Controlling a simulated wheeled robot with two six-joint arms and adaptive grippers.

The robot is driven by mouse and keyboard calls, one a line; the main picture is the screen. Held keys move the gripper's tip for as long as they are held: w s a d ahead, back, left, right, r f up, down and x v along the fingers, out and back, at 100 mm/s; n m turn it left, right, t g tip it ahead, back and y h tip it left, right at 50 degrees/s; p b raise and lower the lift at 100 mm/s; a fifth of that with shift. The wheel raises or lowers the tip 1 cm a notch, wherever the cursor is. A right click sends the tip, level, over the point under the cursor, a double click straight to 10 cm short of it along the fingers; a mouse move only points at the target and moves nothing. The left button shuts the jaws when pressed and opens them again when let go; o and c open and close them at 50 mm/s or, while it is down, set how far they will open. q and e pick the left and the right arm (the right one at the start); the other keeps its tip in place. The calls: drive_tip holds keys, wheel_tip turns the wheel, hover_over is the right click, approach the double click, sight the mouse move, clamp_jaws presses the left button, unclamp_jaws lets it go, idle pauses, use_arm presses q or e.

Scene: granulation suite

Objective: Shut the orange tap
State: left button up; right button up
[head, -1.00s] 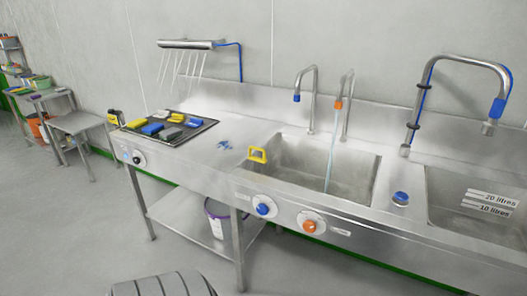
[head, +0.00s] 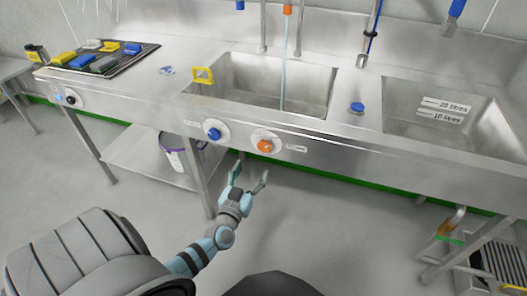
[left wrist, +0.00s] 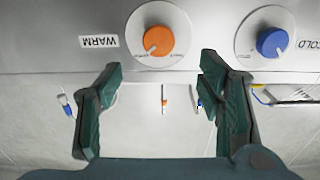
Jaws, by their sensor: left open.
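The orange tap knob (head: 265,146) sits on a round white plate on the sink's front panel, right of the blue tap knob (head: 213,133). A thin stream of water runs from the orange-tipped spout (head: 287,9) into the left basin (head: 308,97). My left gripper (head: 250,174) is open and empty, below and in front of the orange knob, apart from it. In the left wrist view, the orange knob (left wrist: 157,38) shows beyond the spread fingers (left wrist: 161,78), beside a WARM label (left wrist: 98,41). My right gripper is not in view.
A yellow-framed item (head: 202,75) sits on the left basin's rim. A blue button (head: 357,107) is between the basins. A tray (head: 65,67) with coloured blocks lies at the left. A bucket (head: 176,160) stands on the lower shelf. The floor before the panel is clear.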

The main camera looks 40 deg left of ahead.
sight(264, 149)
use_arm(q)
drive_tip(key=b+x, duration=0.1)
drive_tip(key=x, duration=0.2)
drive_tip(key=b+x, duration=0.1)
drive_tip(key=x, duration=0.3)
drive_tip(key=b+x, duration=0.2)
drive_tip(key=x, duration=0.1)
drive_tip(key=shift+w+f, duration=0.35)
drive_tip(key=shift+w, duration=0.05)
drive_tip(key=shift+w+a+r, duration=0.2)
drive_tip(key=shift+w, duration=0.3)
drive_tip(key=c, duration=1.1)
drive_tip(key=shift+c, duration=0.2)
